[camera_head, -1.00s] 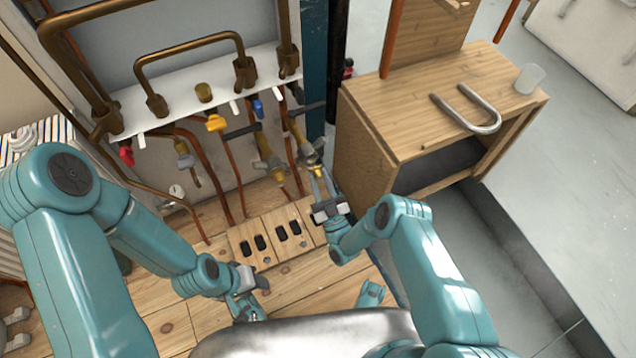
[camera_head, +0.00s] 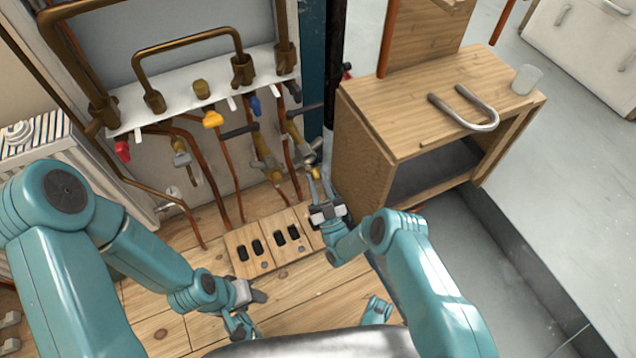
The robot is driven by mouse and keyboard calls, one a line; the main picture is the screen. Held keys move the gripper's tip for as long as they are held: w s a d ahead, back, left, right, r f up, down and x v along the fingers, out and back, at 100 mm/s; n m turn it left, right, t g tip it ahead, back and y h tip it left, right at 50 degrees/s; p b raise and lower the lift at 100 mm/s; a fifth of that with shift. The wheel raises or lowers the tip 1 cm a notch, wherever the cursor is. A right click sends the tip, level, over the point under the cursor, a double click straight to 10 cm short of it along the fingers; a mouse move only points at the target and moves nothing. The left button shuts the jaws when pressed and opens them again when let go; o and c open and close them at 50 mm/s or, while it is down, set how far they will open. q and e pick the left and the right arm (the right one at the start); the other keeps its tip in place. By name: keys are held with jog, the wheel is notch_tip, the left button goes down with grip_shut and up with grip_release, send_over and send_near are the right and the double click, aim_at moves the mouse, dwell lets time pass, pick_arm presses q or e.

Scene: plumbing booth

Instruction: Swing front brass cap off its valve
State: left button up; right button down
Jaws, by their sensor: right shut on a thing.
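The front valve (camera_head: 306,150), grey and brass, hangs at the lower end of a pipe under the white manifold shelf. The small brass cap (camera_head: 314,173) is just below it, between the fingertips of my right gripper (camera_head: 317,181). That gripper reaches up from below and is shut on the cap; the fingers partly hide it. I cannot tell whether the cap still touches the valve. My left gripper (camera_head: 250,308) is open and empty, low over the wooden floor, well away from the valves.
A second brass valve (camera_head: 264,165) hangs just left of the front one. A wooden cabinet (camera_head: 362,150) stands close to the right, with a metal U-pipe (camera_head: 482,122) and a clear cup (camera_head: 526,79) on top. A slotted wooden block (camera_head: 268,240) lies below the valves.

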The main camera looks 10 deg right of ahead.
aim_at(317, 178)
jog(key=c, duration=0.9)
grip_release()
jog(key=shift+w, duration=0.1)
pick_arm(q)
jog(key=shift+w, duration=0.1)
pick_arm(e)
jog(key=shift+o, duration=0.2)
notch_tip(317, 178, up, 10)
jog(key=p, duration=0.7)
jog(key=shift+r, duration=0.25)
pick_arm(q)
notch_tip(317, 178, up, 16)
jog(key=s+d+p, duration=0.1)
jog(key=p, duration=0.8)
jog(key=shift+s+m+g, duration=0.15)
jog(key=shift+m+g, duration=0.15)
pick_arm(e)
notch_tip(317, 178, up, 10)
jog(key=shift+f, duration=0.2)
pick_arm(q)
jog(key=shift+d+f, duration=0.1)
jog(key=shift+f, duration=0.05)
